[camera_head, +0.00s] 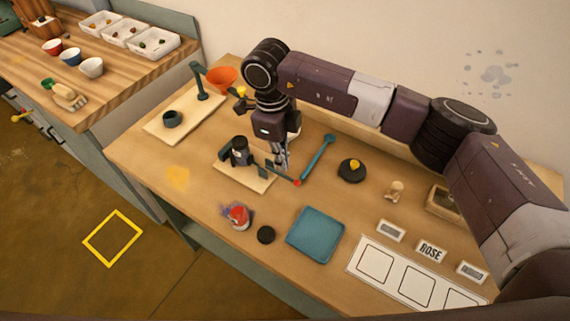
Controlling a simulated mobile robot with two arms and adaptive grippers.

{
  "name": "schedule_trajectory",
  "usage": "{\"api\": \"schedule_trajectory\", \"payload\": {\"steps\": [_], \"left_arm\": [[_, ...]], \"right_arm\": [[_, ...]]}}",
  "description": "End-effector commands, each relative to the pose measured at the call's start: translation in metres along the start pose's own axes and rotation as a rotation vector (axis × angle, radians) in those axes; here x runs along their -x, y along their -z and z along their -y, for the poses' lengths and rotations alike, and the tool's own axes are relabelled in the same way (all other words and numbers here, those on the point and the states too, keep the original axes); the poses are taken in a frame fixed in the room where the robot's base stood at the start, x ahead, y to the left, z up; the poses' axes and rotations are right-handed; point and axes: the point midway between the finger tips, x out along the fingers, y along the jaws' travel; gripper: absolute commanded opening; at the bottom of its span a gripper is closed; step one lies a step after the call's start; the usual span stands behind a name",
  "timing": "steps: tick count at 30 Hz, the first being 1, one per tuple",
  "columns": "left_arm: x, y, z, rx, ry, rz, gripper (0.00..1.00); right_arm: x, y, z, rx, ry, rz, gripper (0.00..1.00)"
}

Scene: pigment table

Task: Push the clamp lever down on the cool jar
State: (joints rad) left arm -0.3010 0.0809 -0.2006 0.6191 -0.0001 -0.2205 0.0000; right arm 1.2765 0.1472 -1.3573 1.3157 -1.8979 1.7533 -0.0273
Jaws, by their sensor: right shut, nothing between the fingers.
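A dark jar (240,150) stands in a dark clamp fixture on a small pale board (232,174) in the middle of the table. A dark clamp lever (286,177) with a red tip reaches from the fixture to the lower right, low over the board's right edge. My right gripper (283,164) is shut and empty, pointing down just right of the jar, close above the lever. I cannot tell whether it touches the lever. My right arm hides part of the table behind. My left gripper is not in view.
A teal tray (316,234), a black lid (265,235) and a red-and-blue jar (238,216) are in front. A teal spatula-like tool (318,158) and a dark round weight (351,170) lie to the right. A board (160,129) with a stand and cup is at left.

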Motion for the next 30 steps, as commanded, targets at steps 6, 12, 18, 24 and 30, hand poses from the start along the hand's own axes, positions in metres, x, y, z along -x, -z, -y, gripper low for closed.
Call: {"api": "schedule_trajectory", "payload": {"steps": [6,12,18,24,30], "left_arm": [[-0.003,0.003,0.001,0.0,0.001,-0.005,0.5],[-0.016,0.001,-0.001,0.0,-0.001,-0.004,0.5],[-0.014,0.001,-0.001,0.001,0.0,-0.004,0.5],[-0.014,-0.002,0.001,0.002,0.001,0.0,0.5],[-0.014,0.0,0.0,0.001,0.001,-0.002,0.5]], "right_arm": [[0.004,-0.005,0.0,0.001,0.003,0.001,0.0],[0.013,-0.027,0.001,0.0,0.003,-0.001,0.0],[0.017,-0.028,0.001,0.0,0.001,-0.001,0.0],[0.021,-0.029,0.001,0.0,0.002,0.0,0.0],[0.051,-0.029,0.001,0.001,0.004,0.001,0.0]]}}
